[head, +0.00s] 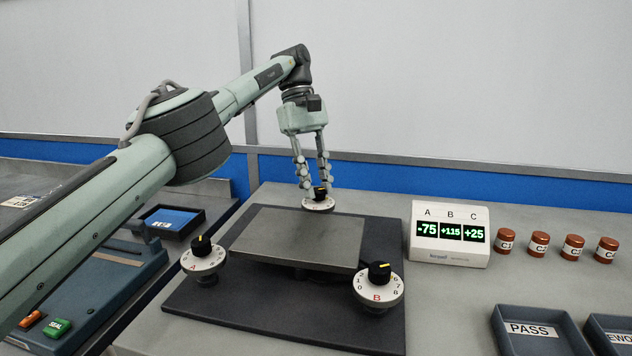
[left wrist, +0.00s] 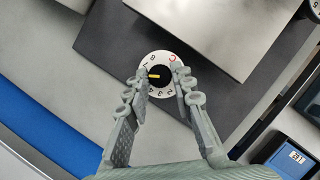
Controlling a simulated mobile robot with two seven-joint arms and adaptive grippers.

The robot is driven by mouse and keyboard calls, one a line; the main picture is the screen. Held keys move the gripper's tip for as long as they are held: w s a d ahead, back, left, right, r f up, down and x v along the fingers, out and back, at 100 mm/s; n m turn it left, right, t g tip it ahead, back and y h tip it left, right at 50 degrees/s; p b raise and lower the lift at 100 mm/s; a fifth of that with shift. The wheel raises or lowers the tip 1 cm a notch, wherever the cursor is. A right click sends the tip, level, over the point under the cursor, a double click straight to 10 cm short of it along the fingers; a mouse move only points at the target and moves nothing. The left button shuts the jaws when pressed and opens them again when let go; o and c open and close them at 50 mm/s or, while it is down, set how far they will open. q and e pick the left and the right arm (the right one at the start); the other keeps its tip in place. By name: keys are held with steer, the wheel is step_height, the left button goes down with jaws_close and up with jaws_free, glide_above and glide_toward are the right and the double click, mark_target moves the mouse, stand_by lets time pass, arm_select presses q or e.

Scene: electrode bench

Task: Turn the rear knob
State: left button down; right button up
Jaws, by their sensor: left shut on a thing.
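The rear knob (head: 319,191) has a black grip with a yellow mark on a white numbered dial, behind the grey plate (head: 297,237). In the left wrist view the knob (left wrist: 154,76) sits between my fingertips, its yellow mark toward the left finger. My left gripper (head: 315,187) comes down from above and is shut on the knob; it also shows in the left wrist view (left wrist: 160,78). Knob A (head: 201,246) is at the plate's left corner and knob B (head: 379,273) at its front right. My right gripper is not in view.
A monitor (head: 449,255) reads A -75, B +115, C +25. Several brown capped jars (head: 538,244) stand right of it. A PASS tray (head: 541,344) is at front right. A blue device with a green button (head: 57,327) lies at left.

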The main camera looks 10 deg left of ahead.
arm_select(q)
steer(key=shift+s, duration=0.1)
stand_by(0.3)
steer(key=c, duration=1.3)
jaws_free()
